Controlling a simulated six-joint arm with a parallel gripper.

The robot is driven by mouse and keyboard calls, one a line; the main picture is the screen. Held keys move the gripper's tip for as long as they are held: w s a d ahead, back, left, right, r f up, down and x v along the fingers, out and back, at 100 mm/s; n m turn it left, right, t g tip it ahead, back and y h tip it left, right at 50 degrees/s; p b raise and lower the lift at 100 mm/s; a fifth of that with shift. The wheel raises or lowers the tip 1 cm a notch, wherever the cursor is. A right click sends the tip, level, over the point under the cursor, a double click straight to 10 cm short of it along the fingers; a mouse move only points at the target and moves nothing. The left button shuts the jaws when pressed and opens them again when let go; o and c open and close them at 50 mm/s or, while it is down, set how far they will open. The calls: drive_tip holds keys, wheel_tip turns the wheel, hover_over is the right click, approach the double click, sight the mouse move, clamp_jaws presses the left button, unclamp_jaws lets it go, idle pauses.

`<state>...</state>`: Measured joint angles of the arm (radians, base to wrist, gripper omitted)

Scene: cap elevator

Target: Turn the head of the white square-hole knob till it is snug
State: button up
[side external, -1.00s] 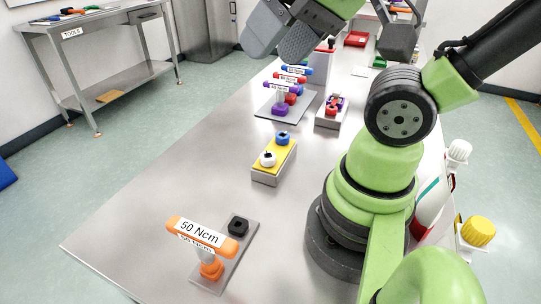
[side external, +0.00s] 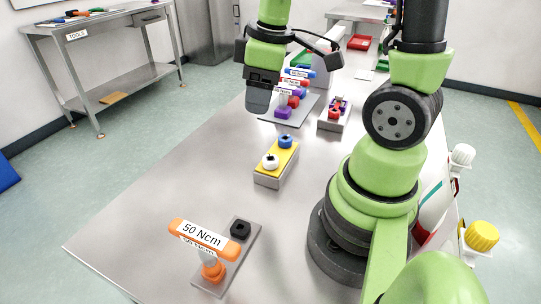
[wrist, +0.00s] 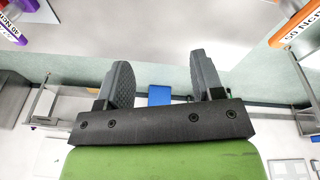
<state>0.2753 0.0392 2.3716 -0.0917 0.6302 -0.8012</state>
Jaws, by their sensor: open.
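The white knob (side external: 271,161) sits on the front end of a small block with a yellow top (side external: 282,160). It has a small dark mark on top, but its hole shape is too small to make out. A blue knob (side external: 286,141) sits behind it on the same block. My gripper (side external: 258,104) hangs pointing down, behind, above and slightly left of the white knob, well apart from it. In the wrist view my gripper (wrist: 162,62) shows two dark fingers spread apart with nothing between them. The white knob is not seen in that view.
An orange T-handle (side external: 203,239) labelled 50 Ncm stands on a grey plate with a black knob (side external: 240,229) at the front. More coloured T-handles (side external: 298,73) stand behind my gripper. A small block with red and purple parts (side external: 335,113) is right of them. The left table surface is clear.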

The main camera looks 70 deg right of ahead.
sight(270, 162)
drive_tip(key=shift+s+d+f+n+g, duration=0.1)
drive_tip(key=shift+d+f+n+g, duration=0.4)
drive_tip(key=shift+f, duration=2.3)
drive_tip(key=shift+w+d+f+n+g, duration=0.2)
drive_tip(key=shift+d+f+n, duration=0.45)
drive_tip(key=shift+f, duration=2.1)
drive_tip(key=shift+s+d+f+n+g, duration=0.2)
drive_tip(key=shift+d+f+n+g, duration=0.35)
drive_tip(key=shift+f, duration=2.25)
drive_tip(key=c, duration=0.9)
